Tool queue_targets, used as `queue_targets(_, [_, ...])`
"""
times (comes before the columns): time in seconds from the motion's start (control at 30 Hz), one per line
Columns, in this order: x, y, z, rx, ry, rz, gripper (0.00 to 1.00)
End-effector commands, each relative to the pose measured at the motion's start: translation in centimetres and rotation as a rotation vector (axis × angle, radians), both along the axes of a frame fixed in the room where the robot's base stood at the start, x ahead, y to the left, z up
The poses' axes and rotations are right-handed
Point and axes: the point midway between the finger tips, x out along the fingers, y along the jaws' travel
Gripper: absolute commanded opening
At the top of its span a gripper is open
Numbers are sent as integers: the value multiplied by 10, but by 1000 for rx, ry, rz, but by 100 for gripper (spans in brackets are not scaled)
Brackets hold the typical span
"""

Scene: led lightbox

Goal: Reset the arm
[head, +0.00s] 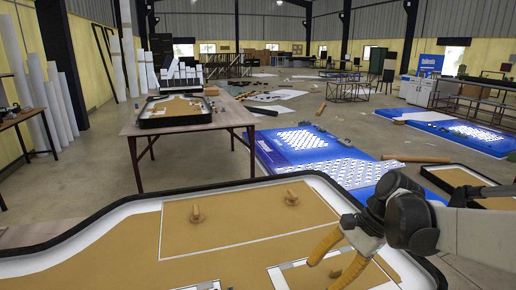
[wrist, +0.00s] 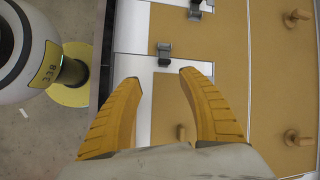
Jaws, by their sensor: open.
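My gripper (head: 322,274) is at the lower right of the head view, with its two yellow ridged fingers spread apart. My arm reaches in from the right edge. In the wrist view my gripper (wrist: 160,78) is open, with nothing between its fingertips. The fingers are over the tan panel (wrist: 230,60) and its white strips. In the head view, this large tan panel (head: 250,225) has a white border and a black rim. I cannot tell the exact height of the fingers above it.
Wooden pegs (head: 196,213) and (head: 291,197) stand on the panel. A table (head: 180,128) with another panel, blue boards (head: 310,150) and a second black-rimmed panel (head: 455,175) lie beyond.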

Motion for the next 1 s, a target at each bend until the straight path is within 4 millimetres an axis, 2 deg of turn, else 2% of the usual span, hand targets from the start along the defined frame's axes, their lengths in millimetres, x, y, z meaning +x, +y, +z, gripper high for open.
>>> queue_targets(0.03, [-14, 4, 5, -53, -73, 47, 49])
queue_targets(0.3, [-70, -7, 17, -406, -492, 388, 49])
queue_targets(0.5, [-98, -20, 17, -652, -729, 655, 49])
queue_targets(0.7, [-107, -27, 17, -779, -836, 795, 49])
queue_targets(1.0, [-108, -27, 17, -794, -848, 811, 49])
